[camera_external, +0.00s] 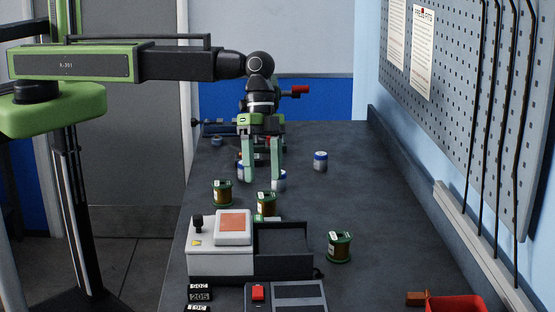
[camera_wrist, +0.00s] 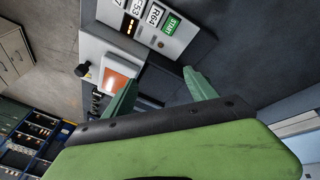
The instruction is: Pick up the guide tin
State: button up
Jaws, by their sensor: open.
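Several small tins with blue lids and pale sides stand on the bench, one clear of the arm at the right (camera_external: 320,161) and one by the right fingertip (camera_external: 279,184). Another is partly hidden behind the left finger. No label reads clearly, so I cannot tell which is the guide tin. My gripper (camera_external: 262,179) is open, with its two green fingers pointing down above the bench. It also shows open and empty in the wrist view (camera_wrist: 160,76), where no tin is visible between the fingers.
Green-ended copper spools stand at left (camera_external: 222,193), centre (camera_external: 266,204) and right (camera_external: 340,247). A white machine (camera_external: 220,263) with an orange pad and a dark open tray (camera_external: 283,252) stand nearer. A red container (camera_external: 458,304) sits front right. The bench's right side is mostly clear.

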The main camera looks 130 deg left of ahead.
jog(key=s+a+g+y+p, duration=0.1)
jog(key=s+a, duration=0.1)
jog(key=a, duration=0.9)
jog(key=s+a+y+p, duration=0.1)
jog(key=s+a, duration=0.1)
jog(key=a, duration=1)
jog(key=r+g, duration=0.2)
send_over(321, 154)
jog(key=shift+y, duration=0.4)
jog(key=f+b, duration=1.1)
jog(key=f, duration=0.1)
jog(key=shift+w+a+f+b, duration=0.15)
jog(key=shift+w+f+b, duration=0.05)
jog(key=shift+f+b, duration=0.2)
jog(key=f+b, duration=0.5)
jog(key=shift+s+f, duration=0.2)
jog(key=shift+s, duration=0.1)
jog(key=shift+r, duration=0.2)
grip_shut()
